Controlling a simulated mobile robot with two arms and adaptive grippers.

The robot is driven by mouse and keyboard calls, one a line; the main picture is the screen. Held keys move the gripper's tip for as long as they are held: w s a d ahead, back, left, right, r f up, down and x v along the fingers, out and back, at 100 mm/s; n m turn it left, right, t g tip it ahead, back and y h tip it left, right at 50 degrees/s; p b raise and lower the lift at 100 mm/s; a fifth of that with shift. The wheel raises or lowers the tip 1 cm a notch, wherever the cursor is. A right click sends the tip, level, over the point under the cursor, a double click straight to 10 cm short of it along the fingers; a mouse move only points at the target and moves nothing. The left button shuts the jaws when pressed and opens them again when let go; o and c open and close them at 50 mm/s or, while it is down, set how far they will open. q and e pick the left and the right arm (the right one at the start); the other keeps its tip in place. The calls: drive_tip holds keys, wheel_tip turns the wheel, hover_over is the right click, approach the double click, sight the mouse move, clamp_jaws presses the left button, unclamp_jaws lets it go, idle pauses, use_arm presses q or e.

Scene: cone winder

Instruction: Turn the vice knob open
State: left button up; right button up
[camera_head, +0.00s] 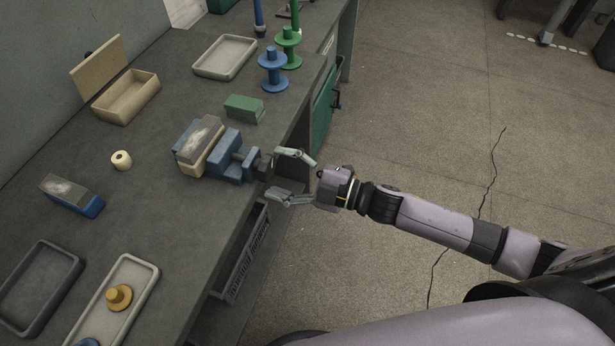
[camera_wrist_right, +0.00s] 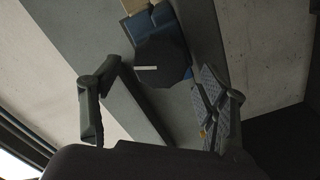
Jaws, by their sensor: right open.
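The blue vice (camera_head: 233,157) stands on the grey workbench near its right edge, with a grey-topped block (camera_head: 199,139) at its far end. Its dark knob (camera_head: 264,165) points toward the bench edge. My right gripper (camera_head: 283,173) is open, its fingers on either side of the knob's end, with no contact visible. In the right wrist view the dark faceted knob (camera_wrist_right: 163,60) with a pale line on it lies ahead, between the two spread fingers (camera_wrist_right: 160,125). The blue vice body (camera_wrist_right: 150,18) is behind it. My left gripper is out of view.
A green block (camera_head: 244,108) lies just behind the vice. Blue (camera_head: 273,70) and green (camera_head: 289,47) spools stand farther back along the bench edge. A cream roll (camera_head: 121,160), an open wooden box (camera_head: 126,98) and trays (camera_head: 225,57) are around.

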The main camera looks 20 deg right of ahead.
drive_tip(key=v, duration=1)
